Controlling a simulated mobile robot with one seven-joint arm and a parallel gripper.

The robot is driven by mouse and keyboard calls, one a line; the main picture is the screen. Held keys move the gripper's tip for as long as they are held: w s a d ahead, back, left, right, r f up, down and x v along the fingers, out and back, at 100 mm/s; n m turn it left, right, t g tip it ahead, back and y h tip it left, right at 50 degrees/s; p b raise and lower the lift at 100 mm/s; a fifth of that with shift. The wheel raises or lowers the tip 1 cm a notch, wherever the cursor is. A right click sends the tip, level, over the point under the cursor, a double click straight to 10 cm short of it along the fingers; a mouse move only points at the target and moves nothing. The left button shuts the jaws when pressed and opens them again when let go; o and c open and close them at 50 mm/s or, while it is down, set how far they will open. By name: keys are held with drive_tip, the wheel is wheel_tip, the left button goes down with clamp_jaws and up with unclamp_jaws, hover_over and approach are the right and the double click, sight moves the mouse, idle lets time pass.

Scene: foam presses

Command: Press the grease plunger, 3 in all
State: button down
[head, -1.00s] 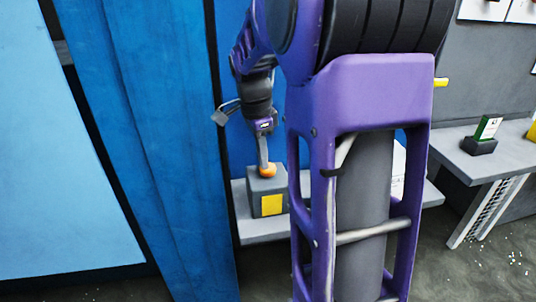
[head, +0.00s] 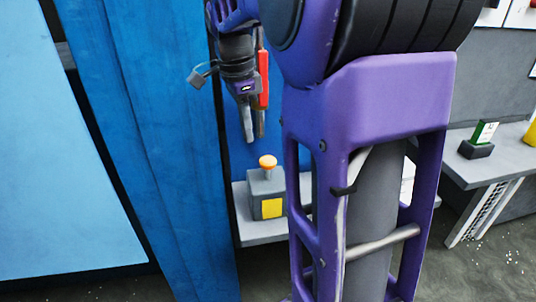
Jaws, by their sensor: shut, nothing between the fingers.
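The grease plunger is an orange knob (head: 267,161) on a short stem, standing up from a grey box (head: 267,186) with a yellow label on its front. The box sits on a grey shelf (head: 262,234) in the head view. My gripper (head: 254,138) points down above the knob and slightly left of it in the picture. Its fingers are shut and empty, with a clear gap between their tips and the knob. The knob is in full view. My purple arm column hides the shelf's part to the right of the box.
A red bar (head: 263,80) shows beside my gripper; its attachment is unclear. A blue panel (head: 160,150) stands close on the left. At the right, a grey bench (head: 470,172) holds a small green-and-white item (head: 485,133) on a dark block and a yellow thing at the edge.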

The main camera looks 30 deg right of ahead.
wheel_tip(320, 180, up, 8)
drive_tip(key=p, duration=0.1)
drive_tip(key=shift+a, duration=0.4)
drive_tip(key=shift+d+p, duration=0.1)
drive_tip(key=shift+p, duration=0.3)
drive_tip(key=p, duration=0.6)
approach(266, 159)
drive_tip(key=shift+s+r, duration=0.1)
drive_tip(key=shift+r, duration=0.2)
drive_tip(key=shift+f, duration=0.1)
drive_tip(key=shift+d+f+b, duration=0.15)
drive_tip(key=shift+f+b, duration=0.9)
drive_tip(key=shift+f, duration=0.65)
drive_tip(key=shift+d+f+b, duration=0.15)
drive_tip(key=shift+f+b, duration=0.9)
drive_tip(key=shift+f, duration=0.6)
drive_tip(key=shift+f, duration=0.1)
